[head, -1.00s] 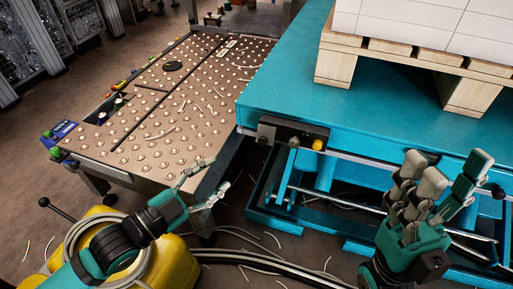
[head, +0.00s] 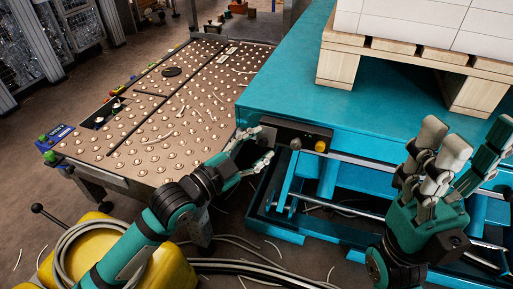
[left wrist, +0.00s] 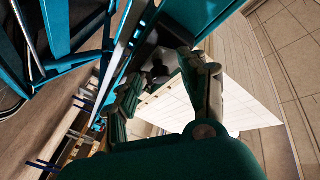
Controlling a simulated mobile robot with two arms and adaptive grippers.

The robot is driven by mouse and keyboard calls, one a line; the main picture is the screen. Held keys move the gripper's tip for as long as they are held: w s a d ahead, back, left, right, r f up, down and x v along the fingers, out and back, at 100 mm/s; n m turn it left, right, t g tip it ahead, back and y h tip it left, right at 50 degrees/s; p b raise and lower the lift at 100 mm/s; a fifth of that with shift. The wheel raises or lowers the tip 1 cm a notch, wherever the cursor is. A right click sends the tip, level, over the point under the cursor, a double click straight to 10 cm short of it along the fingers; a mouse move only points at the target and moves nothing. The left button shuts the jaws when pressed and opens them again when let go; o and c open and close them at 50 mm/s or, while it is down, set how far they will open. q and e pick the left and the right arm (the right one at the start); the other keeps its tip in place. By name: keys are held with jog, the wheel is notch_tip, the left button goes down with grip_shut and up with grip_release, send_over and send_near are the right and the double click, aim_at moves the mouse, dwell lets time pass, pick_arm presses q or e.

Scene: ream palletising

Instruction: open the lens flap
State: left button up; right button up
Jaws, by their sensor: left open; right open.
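A dark control box (head: 303,132) with a yellow button (head: 320,146) sits on the near edge of the teal lift table. I cannot make out the lens flap for certain; my left fingers cover the box's left end. My left gripper (head: 262,145) is open at that end, its fingertips close to the box; I cannot tell whether they touch. My right gripper (head: 468,150) is open and empty, in front of the table's right side.
The teal lift table (head: 290,85) carries a wooden pallet (head: 337,67) with white stacked reams (head: 420,18). A ball-studded table (head: 150,150) stands at left. A yellow unit (head: 175,270) and hoses lie low in front.

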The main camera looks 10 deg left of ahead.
pick_arm(q)
grip_shut()
dwell(0.4)
jog(key=shift+r+p, duration=0.2)
jog(key=shift+p, duration=0.35)
